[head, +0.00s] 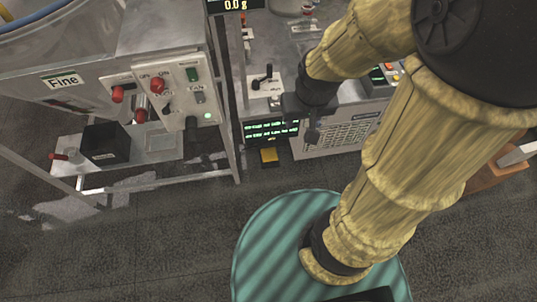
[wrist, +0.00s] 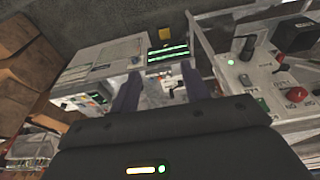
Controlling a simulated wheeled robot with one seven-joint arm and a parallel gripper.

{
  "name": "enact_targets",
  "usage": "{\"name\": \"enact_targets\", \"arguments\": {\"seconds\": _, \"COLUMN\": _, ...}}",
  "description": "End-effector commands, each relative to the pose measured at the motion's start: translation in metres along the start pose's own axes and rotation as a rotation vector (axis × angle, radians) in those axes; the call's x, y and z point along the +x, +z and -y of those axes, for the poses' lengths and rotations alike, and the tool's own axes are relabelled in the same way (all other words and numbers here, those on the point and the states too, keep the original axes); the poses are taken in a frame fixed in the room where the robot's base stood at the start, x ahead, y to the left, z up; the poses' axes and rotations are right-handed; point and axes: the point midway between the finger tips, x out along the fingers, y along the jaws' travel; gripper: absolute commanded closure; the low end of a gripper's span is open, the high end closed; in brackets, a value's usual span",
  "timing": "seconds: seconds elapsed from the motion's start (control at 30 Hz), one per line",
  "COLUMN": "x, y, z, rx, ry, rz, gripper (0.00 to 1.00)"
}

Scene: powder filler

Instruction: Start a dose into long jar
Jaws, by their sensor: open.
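My gripper (head: 303,118) hangs in front of the filler machine (head: 345,138), beside its black lever (head: 265,76). In the wrist view its two dark fingers (wrist: 160,88) stand apart, with nothing held between them. The lever (wrist: 171,92) shows in the gap between the fingers, farther off; I cannot tell any contact. A weight display (head: 235,4) at the top edge reads 0.0 g. A screen with green text (head: 270,130) sits below the lever, and it also shows in the wrist view (wrist: 168,53). I cannot make out a long jar in either view.
At left stands a metal frame with a hopper labelled Fine (head: 63,81). Its control panel (head: 182,92) has red knobs, a green button and a fan switch. A black box (head: 106,144) sits on its lower shelf. A yellow block (head: 268,155) lies below the screen. Brown boxes (wrist: 20,65) stand nearby.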

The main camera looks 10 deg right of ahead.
Motion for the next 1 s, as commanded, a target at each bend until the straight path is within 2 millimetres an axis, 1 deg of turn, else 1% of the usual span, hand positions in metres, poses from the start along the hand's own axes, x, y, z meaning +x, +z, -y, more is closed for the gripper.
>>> {"name": "enact_targets", "arguments": {"seconds": 0.03, "x": 0.0000, "y": 0.0000, "z": 0.0000, "rx": 0.000, "ry": 0.000, "rz": 0.000, "gripper": 0.64}}
{"name": "enact_targets", "arguments": {"seconds": 0.1, "x": 0.0000, "y": 0.0000, "z": 0.0000, "rx": 0.000, "ry": 0.000, "rz": 0.000, "gripper": 0.78}}
{"name": "enact_targets", "arguments": {"seconds": 0.17, "x": 0.0000, "y": 0.0000, "z": 0.0000, "rx": 0.000, "ry": 0.000, "rz": 0.000, "gripper": 0.90}}
{"name": "enact_targets", "arguments": {"seconds": 0.2, "x": 0.0000, "y": 0.0000, "z": 0.0000, "rx": 0.000, "ry": 0.000, "rz": 0.000, "gripper": 0.98}}
{"name": "enact_targets", "arguments": {"seconds": 0.23, "x": 0.0000, "y": 0.0000, "z": 0.0000, "rx": 0.000, "ry": 0.000, "rz": 0.000, "gripper": 1.00}}
{"name": "enact_targets", "arguments": {"seconds": 1.0, "x": 0.0000, "y": 0.0000, "z": 0.0000, "rx": 0.000, "ry": 0.000, "rz": 0.000, "gripper": 1.00}}
